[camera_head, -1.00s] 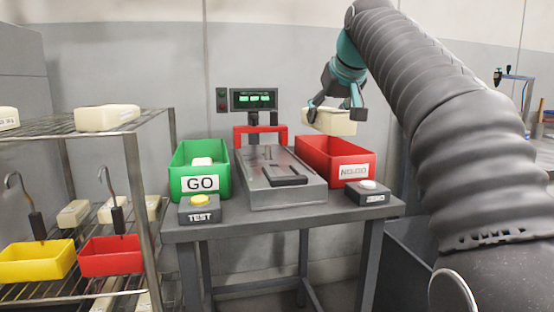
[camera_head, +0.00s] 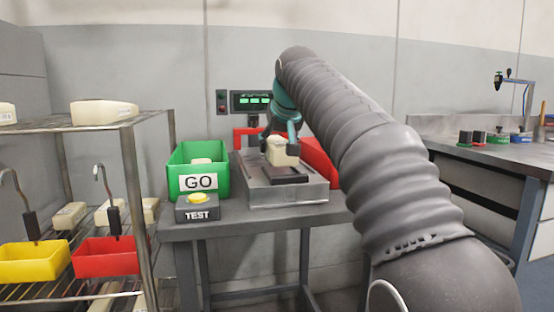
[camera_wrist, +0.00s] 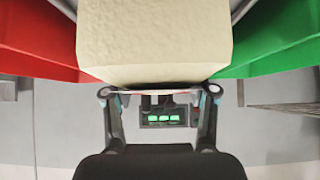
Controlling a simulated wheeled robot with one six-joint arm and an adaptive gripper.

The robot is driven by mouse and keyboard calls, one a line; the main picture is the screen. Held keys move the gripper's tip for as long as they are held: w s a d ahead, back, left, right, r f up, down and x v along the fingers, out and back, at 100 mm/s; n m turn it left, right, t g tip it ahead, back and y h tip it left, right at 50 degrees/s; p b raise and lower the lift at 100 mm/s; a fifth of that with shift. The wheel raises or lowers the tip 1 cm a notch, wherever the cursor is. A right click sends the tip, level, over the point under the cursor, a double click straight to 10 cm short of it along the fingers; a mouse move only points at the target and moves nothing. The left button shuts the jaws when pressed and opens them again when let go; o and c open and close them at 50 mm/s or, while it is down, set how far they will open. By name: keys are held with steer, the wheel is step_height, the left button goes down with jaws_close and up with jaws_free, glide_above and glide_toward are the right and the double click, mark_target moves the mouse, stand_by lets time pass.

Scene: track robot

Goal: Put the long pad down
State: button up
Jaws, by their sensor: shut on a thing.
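My gripper (camera_head: 279,148) is shut on a cream block-shaped pad (camera_head: 282,155), held above the grey test fixture (camera_head: 288,193) on the table. In the wrist view the pad (camera_wrist: 155,40) fills the top middle, between the fingers of my gripper (camera_wrist: 160,90). A dark flat plate (camera_head: 290,176) lies on top of the fixture, just below the pad. I cannot tell whether the pad touches it.
A green GO bin (camera_head: 185,166) with a cream piece in it stands left of the fixture; a red bin (camera_head: 319,163) is to the right, partly hidden by my arm. A TEST button box (camera_head: 198,208) sits at the table's front. A wire rack (camera_head: 60,128) stands left.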

steer(key=shift+f+b, duration=0.45)
steer(key=shift+f, duration=1)
steer(key=shift+f, duration=0.1)
steer(key=o, duration=1.3)
steer(key=shift+s+r, duration=0.2)
steer(key=shift+r, duration=0.15)
step_height(320, 180, up, 8)
steer(key=p, duration=0.2)
glide_above(277, 147)
steer(key=d, duration=0.2)
steer(key=shift+w, duration=0.3)
steer(key=shift+d, duration=0.1)
